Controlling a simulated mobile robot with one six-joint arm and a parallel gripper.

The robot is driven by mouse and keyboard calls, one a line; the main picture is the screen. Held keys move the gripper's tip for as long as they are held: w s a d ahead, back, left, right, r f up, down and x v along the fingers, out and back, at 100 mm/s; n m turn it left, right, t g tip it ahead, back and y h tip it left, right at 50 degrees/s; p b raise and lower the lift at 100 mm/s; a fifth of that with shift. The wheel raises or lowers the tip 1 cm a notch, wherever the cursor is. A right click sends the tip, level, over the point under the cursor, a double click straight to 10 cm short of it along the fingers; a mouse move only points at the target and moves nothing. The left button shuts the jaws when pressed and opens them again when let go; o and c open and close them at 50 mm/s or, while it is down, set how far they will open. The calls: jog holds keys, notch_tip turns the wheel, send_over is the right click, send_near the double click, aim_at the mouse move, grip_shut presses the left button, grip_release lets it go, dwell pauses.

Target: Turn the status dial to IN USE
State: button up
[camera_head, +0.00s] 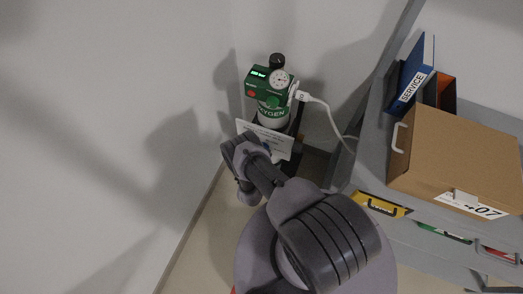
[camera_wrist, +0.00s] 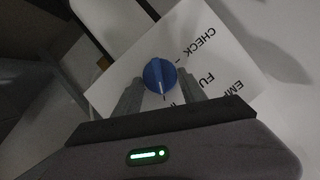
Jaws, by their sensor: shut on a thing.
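The status dial (camera_wrist: 158,72) is a round blue knob with a white pointer line, in the middle of the wrist view. It sits on a white label plate (camera_wrist: 225,52) with black lettering. I can read CHECK, and parts of other words starting FU, EMP and I; the rest is hidden behind my gripper. The pointer line runs toward the bottom of the wrist view, near the I. My gripper (camera_wrist: 159,84) is shut on the dial, one finger on each side. In the head view the plate (camera_head: 282,145) is partly covered by my arm.
A green oxygen unit (camera_head: 258,87) with a gauge stands above the plate, a white hose (camera_head: 328,111) running right. A grey shelf unit at right holds a cardboard box (camera_head: 455,155) and a blue SERVICE binder (camera_head: 417,68). A white wall is close on the left.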

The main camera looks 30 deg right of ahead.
dwell(0.5)
jog(key=o, duration=1.4)
jog(key=shift+c, duration=0.2)
jog(key=p+v, duration=0.4)
jog(key=v, duration=1.3)
jog(key=shift+s, duration=0.2)
